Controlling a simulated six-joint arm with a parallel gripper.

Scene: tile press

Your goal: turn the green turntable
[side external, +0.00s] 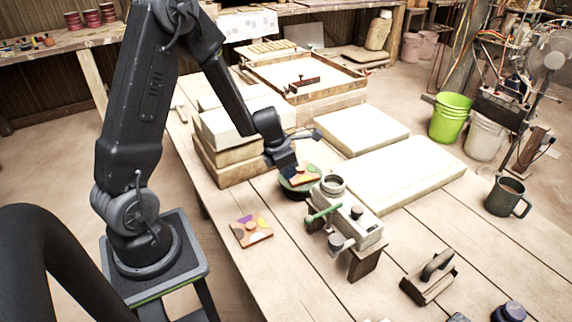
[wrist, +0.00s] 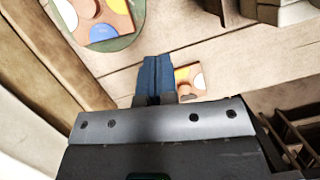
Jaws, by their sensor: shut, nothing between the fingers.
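The green turntable (side external: 288,184) stands on the plank table beside the press. A painted tile (side external: 304,174) with orange and yellow patches lies on top of it. In the wrist view the turntable (wrist: 122,41) and its tile (wrist: 95,12) are at the upper left, cut off by the frame edge. My gripper (side external: 286,166) shows over the left side of the turntable in the side view. In the wrist view its blue fingers (wrist: 155,62) are shut together and empty, to the lower right of the turntable. I cannot tell whether they touch it.
A grey press (side external: 350,222) with a green handle stands right of the turntable. Another painted tile (side external: 251,230) lies on the table in front. Stacked boards and blocks (side external: 226,155) are close behind left; pale slabs (side external: 395,178) lie to the right. A mug (side external: 504,197) stands farther right.

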